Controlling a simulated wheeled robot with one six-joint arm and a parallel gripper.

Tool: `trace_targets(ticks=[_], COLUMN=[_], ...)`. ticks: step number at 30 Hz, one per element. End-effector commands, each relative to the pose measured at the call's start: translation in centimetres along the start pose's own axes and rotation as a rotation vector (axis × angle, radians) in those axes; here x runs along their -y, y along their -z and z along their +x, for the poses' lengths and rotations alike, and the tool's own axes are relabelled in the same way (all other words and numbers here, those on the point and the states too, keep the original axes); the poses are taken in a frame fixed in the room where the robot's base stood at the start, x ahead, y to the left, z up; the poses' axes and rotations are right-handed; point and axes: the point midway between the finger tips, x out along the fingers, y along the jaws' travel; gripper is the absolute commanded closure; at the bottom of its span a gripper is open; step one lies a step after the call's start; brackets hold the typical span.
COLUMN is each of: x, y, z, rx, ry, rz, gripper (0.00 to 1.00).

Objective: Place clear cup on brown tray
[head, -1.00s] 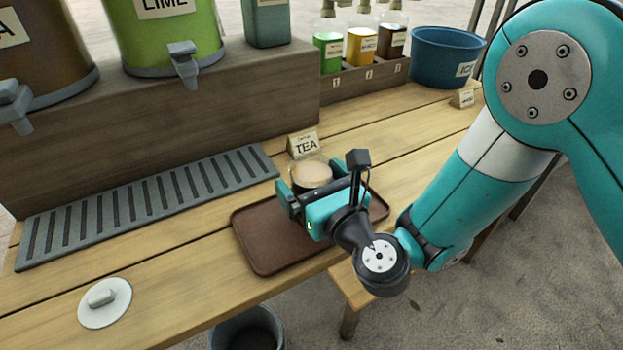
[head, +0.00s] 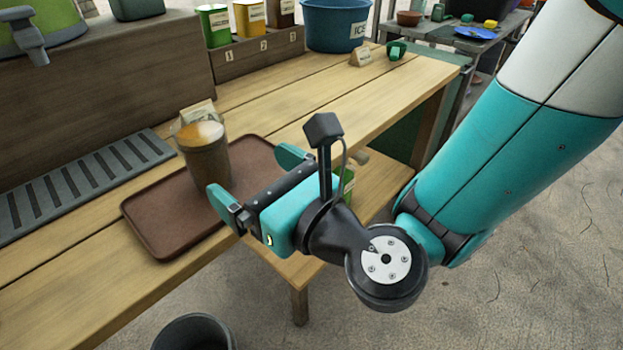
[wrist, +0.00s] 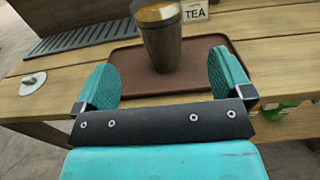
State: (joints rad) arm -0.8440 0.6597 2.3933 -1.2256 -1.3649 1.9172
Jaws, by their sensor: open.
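The clear cup (head: 207,157) stands upright on the brown tray (head: 160,218), toward the tray's back part. It holds something dark brown with a pale tan top. In the wrist view the cup (wrist: 162,45) stands on the tray (wrist: 125,72), beyond my fingertips. My gripper (head: 252,172) is open and empty, its two teal fingers apart from the cup, over the tray's front right edge. In the wrist view the gap between the fingers (wrist: 160,75) has nothing in it.
A grey slotted drip grate (head: 90,180) lies left of the tray. The TEA card (wrist: 195,12) stands behind the cup. A dark bin (head: 195,335) is below the table's front edge.

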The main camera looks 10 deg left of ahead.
Motion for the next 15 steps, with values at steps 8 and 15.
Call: trace_targets(ticks=[8, 15], x=[-0.3, -0.5], y=[-0.5, -4.6], z=[0.0, -2.6], rx=[0.003, 0.031], ry=[-0.028, -0.317], rz=[-0.048, -0.733], gripper=[0.03, 0.03])
